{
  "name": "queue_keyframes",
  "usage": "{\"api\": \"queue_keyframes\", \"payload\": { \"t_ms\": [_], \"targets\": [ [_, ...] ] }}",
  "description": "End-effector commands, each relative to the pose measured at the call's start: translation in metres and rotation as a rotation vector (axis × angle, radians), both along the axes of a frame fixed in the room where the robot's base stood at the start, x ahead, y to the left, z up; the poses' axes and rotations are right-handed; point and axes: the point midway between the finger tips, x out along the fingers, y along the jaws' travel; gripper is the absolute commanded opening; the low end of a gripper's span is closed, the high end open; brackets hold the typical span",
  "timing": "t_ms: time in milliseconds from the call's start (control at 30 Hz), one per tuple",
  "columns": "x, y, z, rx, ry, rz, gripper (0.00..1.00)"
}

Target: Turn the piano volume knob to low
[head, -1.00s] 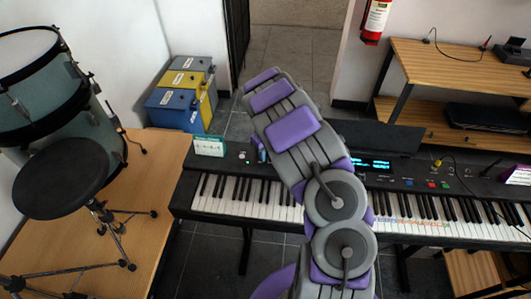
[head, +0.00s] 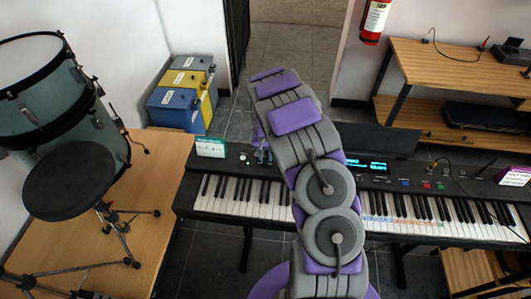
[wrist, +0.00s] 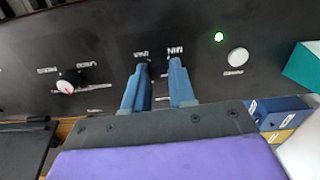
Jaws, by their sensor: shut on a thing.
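The black electric piano (head: 240,188) stands across the head view, behind my arm. My gripper (head: 262,156) is at its control panel, left of the middle. In the wrist view, the two blue fingers of my gripper (wrist: 159,68) reach down to the black panel (wrist: 110,35) with a gap between their tips. Labels that look like MAX and MIN, upside down, are beside the tips. The volume knob between the fingers is hidden. A separate white knob (wrist: 66,87) is to the left, apart from the fingers.
A round white button (wrist: 238,57) and a lit green lamp (wrist: 219,37) are right of the fingers. A teal-edged card (head: 210,147) stands on the piano's left end. The drum stool (head: 68,180) and wooden platform (head: 150,230) are at left; a wooden shelf (head: 450,65) is at right.

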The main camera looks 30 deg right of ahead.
Motion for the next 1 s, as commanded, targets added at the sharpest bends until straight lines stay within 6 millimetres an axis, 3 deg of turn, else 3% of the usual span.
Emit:
{"api": "queue_keyframes", "payload": {
  "t_ms": [600, 1000],
  "targets": [
    [0.0041, -0.0010, 0.0037, -0.002, -0.013, -0.564, 0.00],
    [0.0043, -0.0013, 0.0037, -0.001, -0.015, -0.788, 0.00]
  ]
}}
